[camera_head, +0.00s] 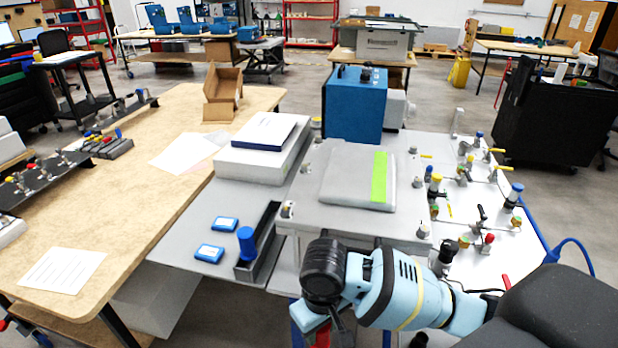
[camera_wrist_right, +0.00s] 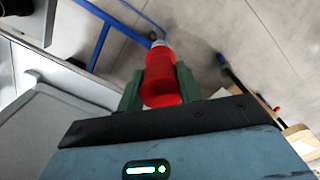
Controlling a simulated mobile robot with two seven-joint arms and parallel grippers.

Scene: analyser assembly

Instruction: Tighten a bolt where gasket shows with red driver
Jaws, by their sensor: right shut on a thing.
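My right gripper (camera_wrist_right: 160,92) is shut on the red driver (camera_wrist_right: 161,72), whose red handle sits between the green fingers in the right wrist view. In the head view a small piece of red (camera_head: 322,336) shows under my right wrist at the bottom, in front of the analyser. The analyser's grey housing (camera_head: 335,222) carries a raised cover (camera_head: 347,182) with a green stripe. Bolts show around its edge, at the front left (camera_head: 287,209), front right (camera_head: 424,231) and back right (camera_head: 413,150). I cannot tell where gasket shows. My left gripper is not in view.
A blue-handled driver (camera_head: 246,240) stands in a dark narrow tray (camera_head: 268,232) left of the housing. Two blue boxes (camera_head: 210,252) lie beside it. A blue unit (camera_head: 354,103) stands behind the housing. Valves and fittings (camera_head: 436,185) crowd the right side.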

